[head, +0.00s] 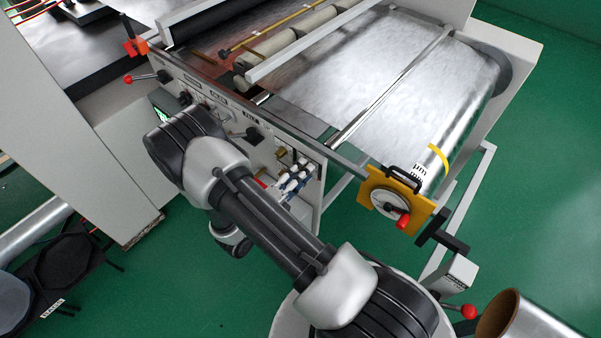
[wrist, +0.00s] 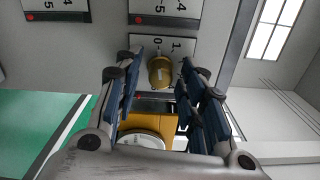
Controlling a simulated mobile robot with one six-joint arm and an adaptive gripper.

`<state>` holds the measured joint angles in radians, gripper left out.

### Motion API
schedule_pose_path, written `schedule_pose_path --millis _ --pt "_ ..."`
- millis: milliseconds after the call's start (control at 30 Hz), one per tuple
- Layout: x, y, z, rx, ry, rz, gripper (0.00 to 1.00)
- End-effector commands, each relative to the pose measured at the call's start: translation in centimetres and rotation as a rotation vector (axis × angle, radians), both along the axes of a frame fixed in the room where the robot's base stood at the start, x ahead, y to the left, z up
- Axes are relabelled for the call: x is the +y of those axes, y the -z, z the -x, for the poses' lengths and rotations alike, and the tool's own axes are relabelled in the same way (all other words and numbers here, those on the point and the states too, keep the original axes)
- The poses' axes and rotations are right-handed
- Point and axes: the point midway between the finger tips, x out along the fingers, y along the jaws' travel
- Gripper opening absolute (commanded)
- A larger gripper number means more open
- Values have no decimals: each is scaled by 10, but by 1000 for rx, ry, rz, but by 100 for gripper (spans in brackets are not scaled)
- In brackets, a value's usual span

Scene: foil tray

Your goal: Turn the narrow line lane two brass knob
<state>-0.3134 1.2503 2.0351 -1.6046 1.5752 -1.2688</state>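A brass knob (wrist: 160,72) stands out from a pale plate marked 0 and 1 in the wrist view. My gripper (wrist: 160,62) is open, with one blue-padded finger on each side of the knob. Gaps show between the fingers and the knob; how far the tips reach along it I cannot tell. In the head view my gripper (head: 292,180) is at the right end of the machine's front panel, close to small brass knobs (head: 281,152). Which lane the framed knob belongs to cannot be read.
More plates (wrist: 165,8) with numbers and red dots sit beside the knob. A yellow block with a white dial (wrist: 140,142) lies beyond the fingers.

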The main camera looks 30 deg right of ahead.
Motion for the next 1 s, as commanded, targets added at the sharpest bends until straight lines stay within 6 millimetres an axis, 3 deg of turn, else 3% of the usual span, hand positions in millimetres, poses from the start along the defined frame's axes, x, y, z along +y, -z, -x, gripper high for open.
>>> schedule_pose_path --millis 467,1000 --pt "9 0 2 -1 -3 0 44" --pt "102 0 36 -2 -4 0 44"
